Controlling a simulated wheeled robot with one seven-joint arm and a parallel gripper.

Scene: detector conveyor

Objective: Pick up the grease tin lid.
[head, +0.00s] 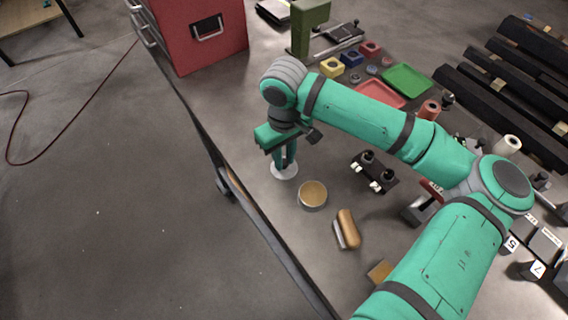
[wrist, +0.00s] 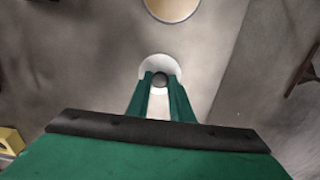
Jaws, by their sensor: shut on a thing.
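The grease tin lid (head: 284,172) is a pale white disc under my gripper (head: 285,160), near the table's left edge. In the wrist view the lid (wrist: 160,68) shows a dark round knob (wrist: 160,80) between my fingertips (wrist: 160,84). My gripper is shut on that knob, pointing down. I cannot tell whether the lid touches the table. The open grease tin (head: 312,195), round with tan contents, stands just right of and nearer than the lid. It also shows at the top of the wrist view (wrist: 172,8).
A wooden-handled brush (head: 348,230) lies near the tin. A dark block with knobs (head: 374,172) stands to the right. A red toolbox (head: 195,32) stands at the far left. Green (head: 407,79) and red (head: 379,92) trays lie behind my arm. The table edge is close on the left.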

